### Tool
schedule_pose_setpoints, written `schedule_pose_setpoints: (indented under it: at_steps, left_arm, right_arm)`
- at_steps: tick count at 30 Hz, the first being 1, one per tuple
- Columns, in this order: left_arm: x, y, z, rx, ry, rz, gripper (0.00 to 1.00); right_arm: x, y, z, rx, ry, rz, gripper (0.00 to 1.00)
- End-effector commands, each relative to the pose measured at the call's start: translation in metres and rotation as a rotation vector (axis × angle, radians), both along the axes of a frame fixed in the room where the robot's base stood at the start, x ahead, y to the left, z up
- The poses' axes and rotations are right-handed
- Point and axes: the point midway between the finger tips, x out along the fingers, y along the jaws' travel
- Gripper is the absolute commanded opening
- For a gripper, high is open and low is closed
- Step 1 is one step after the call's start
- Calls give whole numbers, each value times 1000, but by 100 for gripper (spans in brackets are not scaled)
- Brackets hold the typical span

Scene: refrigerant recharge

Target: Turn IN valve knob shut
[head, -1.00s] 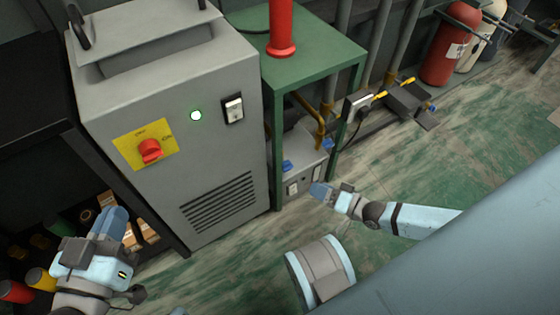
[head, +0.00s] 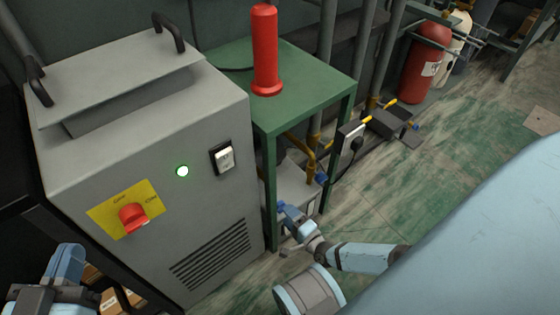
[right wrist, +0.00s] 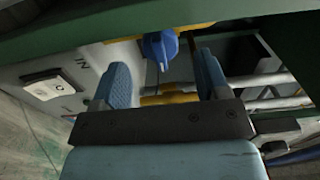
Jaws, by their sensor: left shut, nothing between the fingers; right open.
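In the right wrist view the blue IN valve knob (right wrist: 160,48) shows beside the IN lettering on a pale unit. My right gripper (right wrist: 164,72) is open, and the knob appears between and just beyond its two fingertips, with no clear contact. In the head view my right gripper (head: 288,211) is at the pale unit (head: 297,187) under the green table, overlapping the knob's place, so the knob is hard to separate there. My left gripper (head: 70,262) is shut and empty at the lower left, away from the valve.
A grey machine (head: 150,150) with a red rotary switch (head: 133,217) stands at left. The green table (head: 310,95) carries a red cylinder (head: 265,50); its edge and legs border the right gripper's space. A second blue knob (head: 322,178) is nearby. Open floor (head: 440,190) lies right.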

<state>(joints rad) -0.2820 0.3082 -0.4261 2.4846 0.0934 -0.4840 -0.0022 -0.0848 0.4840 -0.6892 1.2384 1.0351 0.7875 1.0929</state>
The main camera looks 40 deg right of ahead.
Motion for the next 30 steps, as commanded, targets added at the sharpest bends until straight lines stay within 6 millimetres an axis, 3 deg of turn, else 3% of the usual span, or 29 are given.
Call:
schedule_pose_setpoints:
  at_steps: [3,9,20,27,30]
  left_arm:
    - [3,2,-2,27,-44,1,0]
    - [7,4,1,50,-93,6,0]
    - [6,5,3,62,-110,4,0]
    - [6,5,3,65,-109,3,0]
    - [6,5,4,64,-108,3,0]
  right_arm:
    - [23,2,-2,0,-2,0,68]
    - [45,3,-1,-1,0,0,68]
    - [51,4,0,-1,1,1,68]
    - [50,4,0,-1,1,1,21]
    - [50,4,1,-7,0,0,21]
